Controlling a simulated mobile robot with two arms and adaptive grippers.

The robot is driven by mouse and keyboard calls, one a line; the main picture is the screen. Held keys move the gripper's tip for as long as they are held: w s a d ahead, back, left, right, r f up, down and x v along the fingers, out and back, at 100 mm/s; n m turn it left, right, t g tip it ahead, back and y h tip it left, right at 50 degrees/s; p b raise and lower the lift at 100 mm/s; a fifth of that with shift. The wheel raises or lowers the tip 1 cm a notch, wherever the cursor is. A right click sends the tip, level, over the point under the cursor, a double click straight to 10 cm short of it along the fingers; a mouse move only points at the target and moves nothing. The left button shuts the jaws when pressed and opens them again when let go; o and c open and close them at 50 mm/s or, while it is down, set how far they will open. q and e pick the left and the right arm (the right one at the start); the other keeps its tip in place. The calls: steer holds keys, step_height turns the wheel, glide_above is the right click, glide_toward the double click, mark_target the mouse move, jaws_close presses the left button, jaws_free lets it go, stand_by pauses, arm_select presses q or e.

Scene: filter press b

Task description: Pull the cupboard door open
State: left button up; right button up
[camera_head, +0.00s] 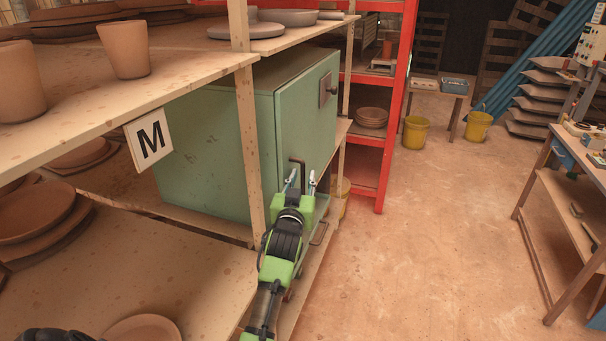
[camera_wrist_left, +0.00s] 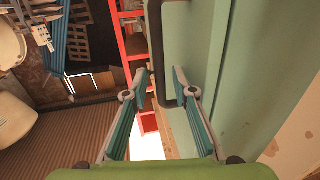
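The green cupboard (camera_head: 205,150) stands on the wooden shelf rack, and its door (camera_head: 305,115) faces right and looks shut. A dark bar handle (camera_head: 300,162) sits low on the door near the rack's front post. In the left wrist view the handle (camera_wrist_left: 179,50) runs down the door (camera_wrist_left: 205,50) and bends toward it at its lower end. My left gripper (camera_head: 301,179) is open just in front of the handle. In the left wrist view its fingers (camera_wrist_left: 160,85) are apart, the right fingertip close to the handle's lower end; contact cannot be told. My right gripper is not in view.
A wooden rack post (camera_head: 248,120) stands in front of the cupboard. Shelves with clay pots (camera_head: 126,50) and an M sign (camera_head: 149,140) are at left. A red rack (camera_head: 390,110) stands behind. The floor (camera_head: 420,230) right of the cupboard is clear up to a workbench (camera_head: 560,190).

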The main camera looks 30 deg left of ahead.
arm_select(q)
steer(key=shift+x, duration=0.8)
steer(key=shift+s, duration=0.1)
jaws_close()
steer(key=shift+d, duration=0.1)
